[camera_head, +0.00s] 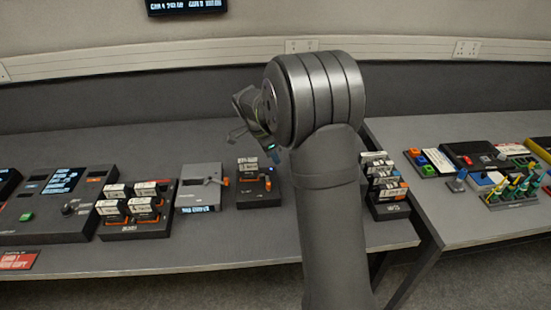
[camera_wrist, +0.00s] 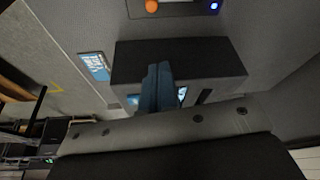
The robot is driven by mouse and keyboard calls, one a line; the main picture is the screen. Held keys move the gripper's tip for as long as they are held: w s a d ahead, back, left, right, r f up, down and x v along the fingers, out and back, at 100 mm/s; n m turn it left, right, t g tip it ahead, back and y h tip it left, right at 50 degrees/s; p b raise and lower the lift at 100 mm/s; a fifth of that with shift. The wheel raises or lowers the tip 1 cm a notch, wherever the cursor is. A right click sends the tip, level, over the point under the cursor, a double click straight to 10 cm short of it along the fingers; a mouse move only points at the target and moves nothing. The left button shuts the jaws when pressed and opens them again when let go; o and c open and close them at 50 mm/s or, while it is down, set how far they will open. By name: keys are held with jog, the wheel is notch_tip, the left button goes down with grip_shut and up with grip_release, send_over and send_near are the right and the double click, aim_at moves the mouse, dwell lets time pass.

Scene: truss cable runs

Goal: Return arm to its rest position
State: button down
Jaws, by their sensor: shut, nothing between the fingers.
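My arm rises through the middle of the head view, with its elbow high above the grey bench (camera_head: 75,155). My gripper (camera_head: 273,156) hangs to the left of the elbow, small and partly hidden by my arm. Its bluish tip shows above and beside a small dark device with an orange part (camera_head: 258,190). In the wrist view my gripper (camera_wrist: 158,70) shows two blue fingers pressed together, with nothing between them. They overlap a dark block-shaped device (camera_wrist: 205,60) in that picture; the gap to it cannot be judged.
Along the bench stand a console with a screen (camera_head: 55,205), a rack of labelled cartridges (camera_head: 135,228), a grey lever box (camera_head: 200,190) and another cartridge rack (camera_head: 390,210). A second bench at right (camera_head: 460,220) holds coloured connectors and tools. The bench's back strip is mostly clear.

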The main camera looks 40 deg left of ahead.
jog(key=shift+f, duration=0.1)
dwell(0.3)
jog(key=w+f+n+y, duration=0.1)
jog(key=w+f+n, duration=0.1)
jog(key=f+n, duration=0.1)
jog(key=w+f+n+y, duration=0.1)
jog(key=f+n, duration=0.2)
jog(key=w+f+n, duration=0.2)
jog(key=f, duration=0.1)
jog(key=shift+w+d+f+n+t+y, duration=0.15)
jog(key=shift+w+d+n+t+y, duration=0.15)
jog(key=shift+n+y, duration=0.1)
jog(key=shift+w+a+n, duration=0.2)
jog(key=shift+w+n, duration=0.15)
jog(key=shift+n, duration=0.35)
jog(key=shift+y, duration=0.3)
